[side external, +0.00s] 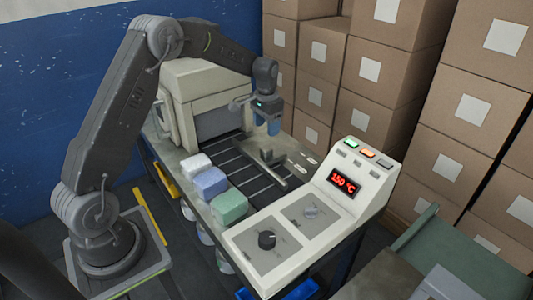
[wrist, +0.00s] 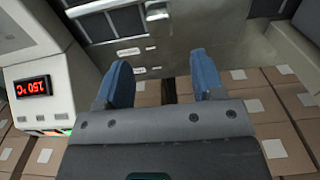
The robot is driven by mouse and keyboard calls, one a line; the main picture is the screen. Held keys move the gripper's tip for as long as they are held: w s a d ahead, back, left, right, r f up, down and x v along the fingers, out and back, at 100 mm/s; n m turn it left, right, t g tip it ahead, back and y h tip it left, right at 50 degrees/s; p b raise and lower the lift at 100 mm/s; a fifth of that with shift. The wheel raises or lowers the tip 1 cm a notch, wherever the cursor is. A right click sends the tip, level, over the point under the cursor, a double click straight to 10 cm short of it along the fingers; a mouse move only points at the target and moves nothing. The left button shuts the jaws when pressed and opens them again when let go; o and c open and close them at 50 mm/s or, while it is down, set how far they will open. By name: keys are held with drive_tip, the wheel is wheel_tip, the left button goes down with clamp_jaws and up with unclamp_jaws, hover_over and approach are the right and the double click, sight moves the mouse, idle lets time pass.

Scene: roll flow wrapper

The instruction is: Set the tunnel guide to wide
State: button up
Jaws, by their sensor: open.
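My gripper (side external: 267,126) is open and empty, its blue fingers pointing down above the far side of the conveyor. Its two fingers also show apart in the wrist view (wrist: 161,75). What looks like the tunnel guide, a grey metal rail with an upright tab (side external: 267,157), lies along the slatted conveyor, below and apart from my gripper. A pale metal piece at the top of the wrist view (wrist: 158,14) may be its tab. Small white labels sit on the machine's far edge (side external: 309,159) and in the wrist view (wrist: 129,52); their text is unreadable.
White, blue and green blocks (side external: 211,182) line the near side. The beige tunnel housing (side external: 199,84) stands behind. Stacked cartons (side external: 368,100) fill the right.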

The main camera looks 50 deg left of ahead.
sight(267, 148)
wheel_tip(267, 148, down, 11)
idle(0.3)
drive_tip(key=shift+c, duration=0.2)
clamp_jaws()
idle(0.4)
